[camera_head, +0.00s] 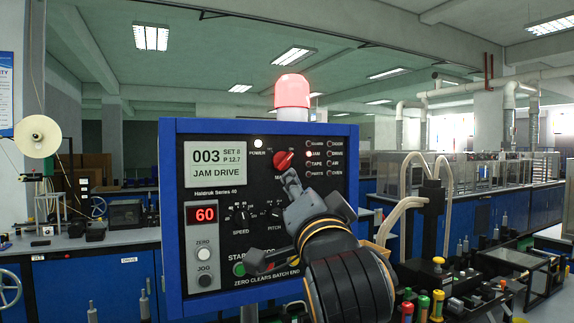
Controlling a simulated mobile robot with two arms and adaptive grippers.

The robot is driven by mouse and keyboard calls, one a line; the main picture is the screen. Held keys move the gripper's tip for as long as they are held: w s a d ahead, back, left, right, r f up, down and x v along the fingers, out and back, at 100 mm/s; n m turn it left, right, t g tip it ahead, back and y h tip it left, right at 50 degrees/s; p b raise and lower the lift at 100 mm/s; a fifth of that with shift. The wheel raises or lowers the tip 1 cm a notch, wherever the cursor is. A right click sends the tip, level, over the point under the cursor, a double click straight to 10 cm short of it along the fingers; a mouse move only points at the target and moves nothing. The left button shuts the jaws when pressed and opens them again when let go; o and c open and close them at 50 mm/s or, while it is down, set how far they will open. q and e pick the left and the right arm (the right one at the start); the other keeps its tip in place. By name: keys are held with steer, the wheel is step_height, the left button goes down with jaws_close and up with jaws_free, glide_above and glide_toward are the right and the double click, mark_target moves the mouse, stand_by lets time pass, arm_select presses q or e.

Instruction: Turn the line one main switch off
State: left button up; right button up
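The main switch is a red rotary knob (284,160) at the upper middle of the blue-framed control panel (170,220). Its handle is tilted up to the right, and the label below it is mostly hidden. The white power lamp (258,143) is lit. The screen (216,165) reads "003" and "JAM DRIVE". My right gripper (270,219) reaches in from the lower right with its fingers spread. One fingertip is just below the red knob; I cannot tell whether it touches. The other finger is low, over the start button area. My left gripper is not in view.
A red beacon (292,91) glows on top of the panel. Speed knob (241,216), zero button (204,254) and jog button (205,280) sit on the panel's left side. Benches with machinery stand behind, and colored-top posts (422,306) stand at lower right.

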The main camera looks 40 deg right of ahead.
mark_target(287, 161)
steer(key=p+x, duration=0.7)
steer(key=x, duration=0.6)
steer(key=shift+w+d, duration=0.1)
steer(key=shift+w, duration=0.05)
jaws_close()
